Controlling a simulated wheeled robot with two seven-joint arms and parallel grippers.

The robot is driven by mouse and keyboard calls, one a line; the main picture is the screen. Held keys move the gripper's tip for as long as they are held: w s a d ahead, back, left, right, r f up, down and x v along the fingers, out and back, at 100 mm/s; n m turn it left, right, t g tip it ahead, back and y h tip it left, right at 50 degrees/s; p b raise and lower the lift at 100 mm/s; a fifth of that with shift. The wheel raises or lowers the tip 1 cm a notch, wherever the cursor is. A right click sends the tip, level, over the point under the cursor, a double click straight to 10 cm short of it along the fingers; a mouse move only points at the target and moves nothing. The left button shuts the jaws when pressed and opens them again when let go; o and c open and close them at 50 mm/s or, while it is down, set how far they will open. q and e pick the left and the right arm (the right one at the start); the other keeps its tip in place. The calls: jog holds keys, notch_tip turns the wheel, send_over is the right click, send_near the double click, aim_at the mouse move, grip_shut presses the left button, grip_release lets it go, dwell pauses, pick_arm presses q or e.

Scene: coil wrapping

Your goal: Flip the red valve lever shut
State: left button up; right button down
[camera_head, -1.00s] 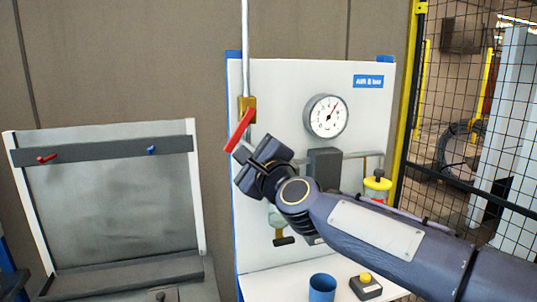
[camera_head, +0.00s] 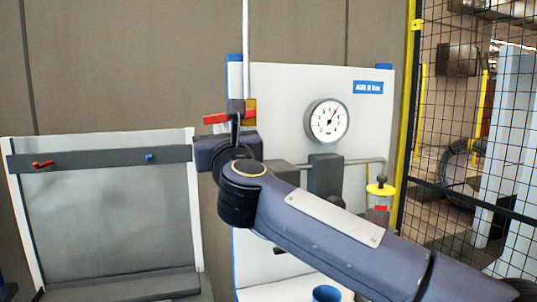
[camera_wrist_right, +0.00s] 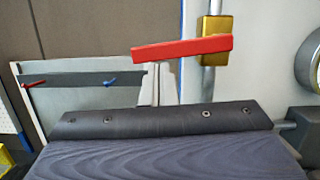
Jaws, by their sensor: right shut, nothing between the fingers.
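The red valve lever (camera_head: 215,119) lies nearly level, pointing left from the brass valve body (camera_head: 251,112) on the vertical grey pipe. My right gripper (camera_head: 236,106) is shut and empty, its fingers pointing up at the lever, covering part of it and the valve in the head view. I cannot tell whether they touch. In the right wrist view the red lever (camera_wrist_right: 182,49) runs left from the brass body (camera_wrist_right: 215,41), its left end slightly lower, across the line of the pipe. My left gripper is not in view.
A round gauge (camera_head: 327,120) is on the white panel (camera_head: 290,85) right of the valve. A yellow-topped fitting (camera_head: 380,190) sits lower right. A blue cup (camera_head: 326,293) stands below. A board with a dark rail (camera_head: 100,160) is at left; a mesh fence (camera_head: 460,130) is at right.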

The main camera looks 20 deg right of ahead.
jog(key=shift+a+r+m+h, duration=0.15)
jog(key=shift+r+m+h, duration=0.2)
jog(key=shift+m, duration=0.35)
jog(key=shift+r, duration=0.1)
jog(key=s+f+b, duration=0.6)
jog(key=s+b, duration=0.1)
jog(key=s, duration=0.2)
jog(key=shift+s+f, duration=0.25)
jog(key=shift+s, duration=0.1)
jog(key=shift+d, duration=0.2)
